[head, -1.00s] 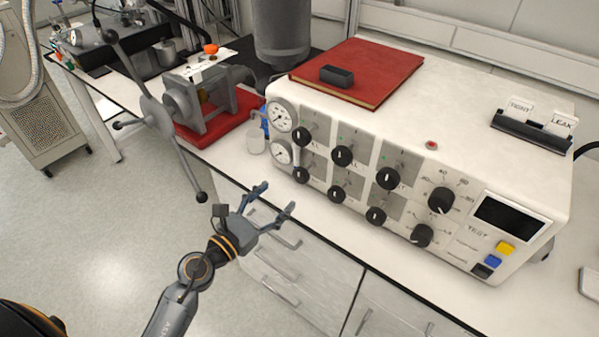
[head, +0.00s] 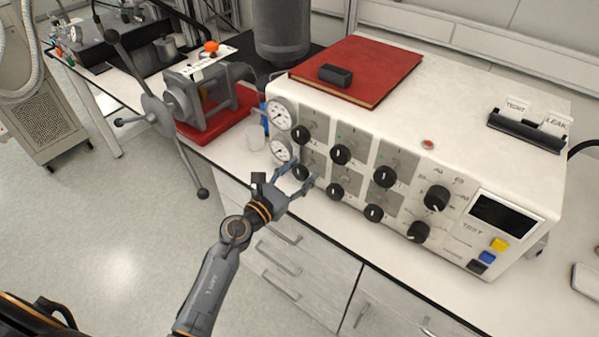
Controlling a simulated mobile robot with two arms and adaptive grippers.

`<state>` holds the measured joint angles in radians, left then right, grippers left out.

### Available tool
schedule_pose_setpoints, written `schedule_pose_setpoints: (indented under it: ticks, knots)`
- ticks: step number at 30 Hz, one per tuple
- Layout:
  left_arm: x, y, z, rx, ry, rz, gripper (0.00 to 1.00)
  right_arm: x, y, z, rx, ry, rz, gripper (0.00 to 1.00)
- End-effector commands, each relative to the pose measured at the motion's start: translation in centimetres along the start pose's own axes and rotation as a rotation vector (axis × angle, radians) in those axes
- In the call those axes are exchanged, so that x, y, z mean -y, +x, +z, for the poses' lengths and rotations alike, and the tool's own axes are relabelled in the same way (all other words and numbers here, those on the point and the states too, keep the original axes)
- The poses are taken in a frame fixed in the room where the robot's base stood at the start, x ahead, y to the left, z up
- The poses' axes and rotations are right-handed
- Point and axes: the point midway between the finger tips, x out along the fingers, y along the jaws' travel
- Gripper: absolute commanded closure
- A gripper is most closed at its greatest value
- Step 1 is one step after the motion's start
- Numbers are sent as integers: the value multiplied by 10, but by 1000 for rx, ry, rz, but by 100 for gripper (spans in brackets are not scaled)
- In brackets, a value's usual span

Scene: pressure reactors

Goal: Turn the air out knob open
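The white control panel (head: 455,232) has two rows of black knobs on its front. Their labels are too small to read, so I cannot tell which one is the air out knob. My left gripper (head: 301,174) is open, its fingers pointing at the panel's lower left. The lower-left knob (head: 301,171) shows between the fingertips; I cannot tell whether they touch it. The upper-left knob (head: 301,134) is above, and another lower-row knob (head: 335,191) is to the right. My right gripper is not in view.
Two gauges (head: 279,117) sit at the panel's left end. A red book (head: 375,65) with a black block (head: 336,75) lies on top. A grey device with a long-handled wheel (head: 157,113) stands left of the gripper. A clear bottle (head: 255,137) stands beside the panel.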

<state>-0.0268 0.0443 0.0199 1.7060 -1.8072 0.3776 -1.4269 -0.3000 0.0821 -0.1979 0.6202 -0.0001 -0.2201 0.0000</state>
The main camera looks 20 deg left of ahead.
Motion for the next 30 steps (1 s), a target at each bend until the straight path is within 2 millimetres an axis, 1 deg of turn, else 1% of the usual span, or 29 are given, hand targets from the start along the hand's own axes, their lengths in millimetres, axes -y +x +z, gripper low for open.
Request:
schedule_pose_setpoints:
  ticks: [1, 2, 3, 5, 11, 17, 23, 30]
  knots:
    - [0, 0, 0, 0, 0, 0, 65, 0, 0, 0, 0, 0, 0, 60]
    - [0, 0, 0, 0, 0, 0, 71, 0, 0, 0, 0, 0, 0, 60]
    - [0, 0, 0, 0, 0, 0, 79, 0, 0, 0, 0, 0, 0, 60]
    - [0, 0, 0, 0, 0, 0, 91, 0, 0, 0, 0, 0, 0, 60]
    - [0, 0, 0, 0, -7, 0, 91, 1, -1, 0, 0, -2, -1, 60]
    - [0, 0, 1, -1, -63, -1, 91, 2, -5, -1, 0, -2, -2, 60]
    - [-1, 0, 2, -1, -193, -1, 91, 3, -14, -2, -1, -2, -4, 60]
    - [-1, 0, 2, -2, -413, -1, 91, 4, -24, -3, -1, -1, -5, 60]
